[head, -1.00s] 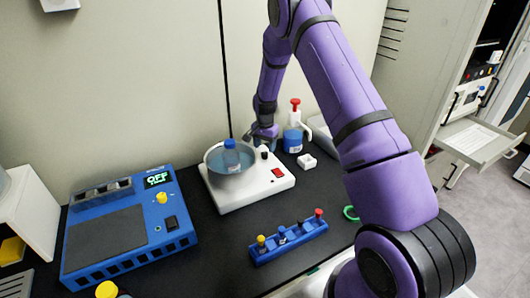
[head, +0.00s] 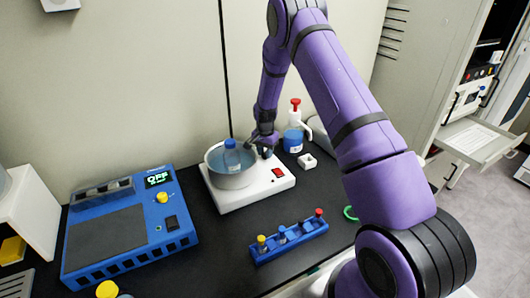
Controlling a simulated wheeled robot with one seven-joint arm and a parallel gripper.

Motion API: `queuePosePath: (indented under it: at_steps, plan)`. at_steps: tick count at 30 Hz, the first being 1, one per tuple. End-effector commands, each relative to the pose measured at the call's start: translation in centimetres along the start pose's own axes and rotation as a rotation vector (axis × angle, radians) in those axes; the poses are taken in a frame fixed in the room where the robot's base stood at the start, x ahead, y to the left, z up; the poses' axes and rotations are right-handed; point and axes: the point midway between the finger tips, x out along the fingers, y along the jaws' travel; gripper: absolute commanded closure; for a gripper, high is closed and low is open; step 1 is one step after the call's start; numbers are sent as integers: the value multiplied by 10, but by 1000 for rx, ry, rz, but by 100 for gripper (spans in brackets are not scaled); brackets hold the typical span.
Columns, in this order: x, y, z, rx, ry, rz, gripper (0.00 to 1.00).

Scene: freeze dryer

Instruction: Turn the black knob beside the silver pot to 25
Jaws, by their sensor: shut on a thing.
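The silver pot (head: 231,180) stands on a white hot-plate base (head: 244,197), with a blue-capped bottle (head: 232,157) in it. My gripper (head: 265,152) is down at the back right of the pot, at the place of the black knob on the base. It is shut on the knob, which my fingers mostly hide. The knob's pointer and scale are too small and covered to read.
A blue rack (head: 289,241) lies in front, and a blue device (head: 128,230) reading OFF stands left.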

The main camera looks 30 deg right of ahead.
Motion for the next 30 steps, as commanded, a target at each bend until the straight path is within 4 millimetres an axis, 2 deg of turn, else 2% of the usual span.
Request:
queuePosePath:
  at_steps: [11, 30]
  plan:
    - [0, 0, -1, -128, 0, -1, 92]
    - [-1, 0, -1, -707, 1, -1, 92]
